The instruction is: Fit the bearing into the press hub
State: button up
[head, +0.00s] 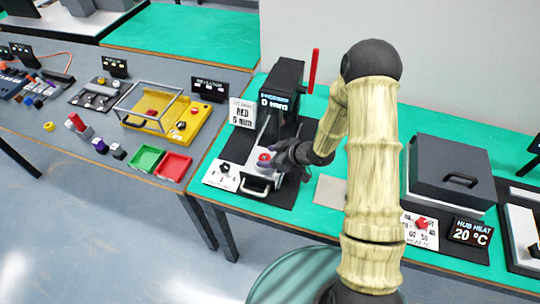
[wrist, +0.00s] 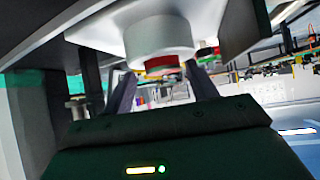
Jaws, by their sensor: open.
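The press (head: 284,88) is a dark upright machine with a lit display reading about 0 mm and a raised red lever (head: 314,70). A pale round hub (head: 262,169) stands on its pulled-out tray (head: 252,184), with a small red piece (head: 264,157) on top, likely the bearing. In the wrist view the pale hub (wrist: 155,42) and red piece (wrist: 160,63) show just beyond my fingertips. My gripper (head: 277,154) is open beside the hub's top; in the wrist view its fingers (wrist: 160,78) stand apart, with the red piece between or just beyond them. How deep the red piece sits is unclear.
A white card (head: 242,113) reading RED stands left of the press, and a knob panel (head: 222,176) lies in front. A grey lidded hub heater (head: 452,166) showing 20 °C is at right. Green (head: 146,160) and red trays (head: 174,167) lie on the left table.

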jog(key=shift+s, duration=0.1)
jog(key=shift+a+r+p, duration=0.1)
jog(key=shift+r+p, duration=0.1)
jog(key=shift+p, duration=0.1)
jog(key=v, duration=1.2)
jog(key=shift+r, duration=0.3)
jog(key=shift+w, duration=0.3)
